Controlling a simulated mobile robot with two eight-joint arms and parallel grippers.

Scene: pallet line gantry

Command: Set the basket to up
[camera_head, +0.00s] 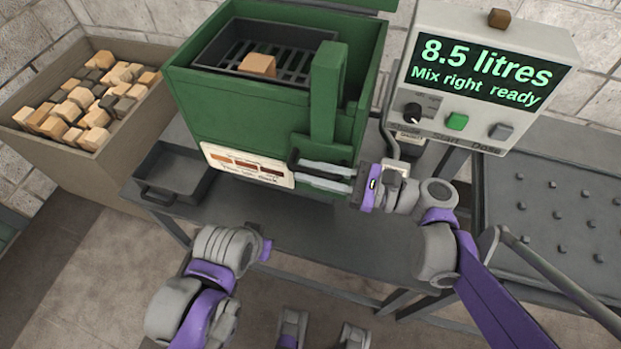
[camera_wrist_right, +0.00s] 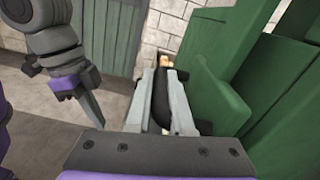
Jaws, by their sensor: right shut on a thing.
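A green machine (camera_head: 265,115) stands on the grey bench, with a dark slotted basket (camera_head: 240,60) in its open top. One wooden block (camera_head: 258,65) lies in the basket. A black handle (camera_head: 293,158) is at the front of the machine, low beside the green upright post (camera_head: 326,95). My right gripper (camera_head: 325,172) is shut on this handle; in the right wrist view the black handle (camera_wrist_right: 160,98) shows between the pale fingers. My left gripper (camera_head: 266,248) hangs low in front of the bench, apart from the machine; its fingers are not clear.
A bin of wooden and dark blocks (camera_head: 90,100) stands at the left. A dark empty tray (camera_head: 172,172) is on the bench. A grey control box (camera_head: 485,75) at the right reads "8.5 litres, Mix right ready". A dark studded table (camera_head: 560,200) is at the far right.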

